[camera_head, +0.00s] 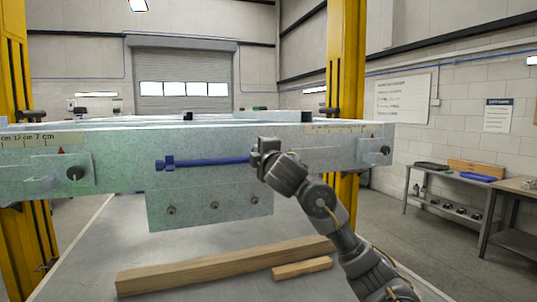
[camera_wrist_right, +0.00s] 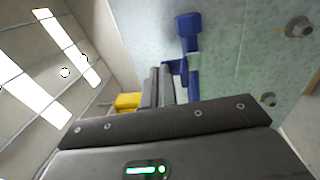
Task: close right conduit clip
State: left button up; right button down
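A blue conduit (camera_head: 212,162) runs level along the grey-green frame beam, with a blue clip (camera_head: 169,162) near its left end. In the head view my right gripper (camera_head: 262,158) is at the conduit's right end and hides the right clip there. In the right wrist view the conduit (camera_wrist_right: 194,68) ends in a blue block (camera_wrist_right: 188,24). A small blue part, apparently the right clip (camera_wrist_right: 176,67), sticks out from the conduit beside the fingertips of my right gripper (camera_wrist_right: 160,72). The fingers look shut together, with nothing visible between them. Whether they touch the clip is unclear. My left gripper is out of view.
A plate with several bolts (camera_head: 214,206) hangs below the conduit. Wooden beams (camera_head: 225,265) lie beneath on the grey surface. Yellow posts (camera_head: 345,90) stand at both sides. Benches (camera_head: 450,190) are at the far right. Space in front of the beam's left half is clear.

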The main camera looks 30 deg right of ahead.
jog(key=shift+w+r, duration=0.3)
jog(key=shift+w, duration=0.05)
jog(key=shift+w+d+r, duration=0.3)
jog(key=shift+w+r, duration=0.15)
jog(key=shift+w, duration=0.1)
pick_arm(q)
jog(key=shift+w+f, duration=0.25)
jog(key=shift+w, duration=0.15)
pick_arm(e)
jog(key=shift+w, duration=0.4)
jog(key=shift+s+r, duration=0.1)
jog(key=shift+s, duration=0.05)
jog(key=shift+s+a+f, duration=0.1)
jog(key=shift+s+f, duration=0.15)
jog(key=shift+s, duration=0.1)
pick_arm(q)
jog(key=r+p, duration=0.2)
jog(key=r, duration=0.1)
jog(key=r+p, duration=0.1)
jog(key=p, duration=0.1)
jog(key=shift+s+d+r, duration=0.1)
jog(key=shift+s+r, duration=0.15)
pick_arm(e)
jog(key=f+v, duration=0.1)
jog(key=v, duration=1.2)
jog(key=shift+f, duration=0.35)
